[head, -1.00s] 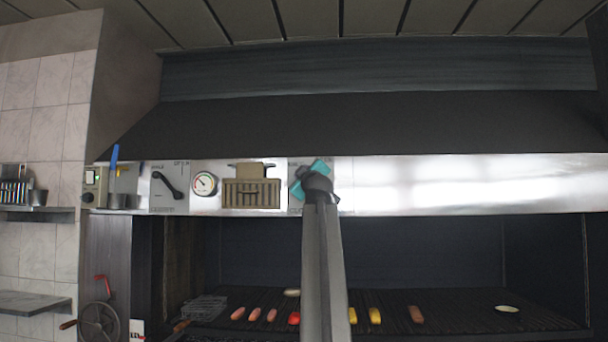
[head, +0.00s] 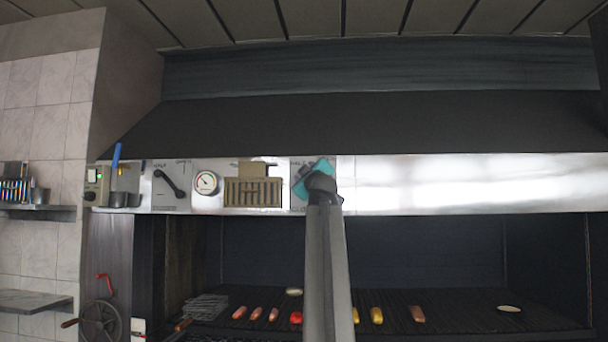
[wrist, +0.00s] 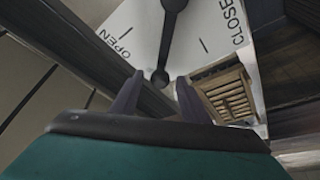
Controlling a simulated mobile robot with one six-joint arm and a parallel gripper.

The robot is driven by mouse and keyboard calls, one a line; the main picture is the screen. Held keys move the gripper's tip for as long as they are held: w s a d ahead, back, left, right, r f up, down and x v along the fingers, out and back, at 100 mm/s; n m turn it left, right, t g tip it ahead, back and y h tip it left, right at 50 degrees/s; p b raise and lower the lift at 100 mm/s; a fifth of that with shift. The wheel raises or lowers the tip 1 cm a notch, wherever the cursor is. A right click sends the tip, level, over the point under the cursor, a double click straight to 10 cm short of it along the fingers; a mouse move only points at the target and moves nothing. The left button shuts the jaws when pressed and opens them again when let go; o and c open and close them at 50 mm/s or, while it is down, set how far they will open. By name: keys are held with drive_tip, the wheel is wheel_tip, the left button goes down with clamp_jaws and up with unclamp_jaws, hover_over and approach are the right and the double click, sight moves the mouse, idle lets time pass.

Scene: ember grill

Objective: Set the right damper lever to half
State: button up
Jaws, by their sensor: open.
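The right damper plate (head: 297,203) is on the steel hood front, mostly behind my gripper (head: 316,180) in the head view. In the wrist view, the white plate (wrist: 205,20) carries the words OPEN at left and CLOSE at right, with tick marks. Its dark damper lever (wrist: 167,40) runs from a pivot at the top edge down to a round knob. The lever lies between the OPEN word and a tick to its right. My gripper (wrist: 157,92) is open, with the knob between or just beyond its fingertips. I cannot tell whether they touch.
The left damper lever (head: 169,184), a round gauge (head: 206,183) and a slatted vent (head: 253,192) lie left along the hood front. The vent (wrist: 228,92) also shows close beside the plate in the wrist view. The hood front to the right is bare. Food lies on the grill below.

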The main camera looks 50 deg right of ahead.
drive_tip(key=b+v, duration=0.2)
drive_tip(key=v, duration=0.9)
drive_tip(key=shift+s+a, duration=0.2)
drive_tip(key=shift+s, duration=0.1)
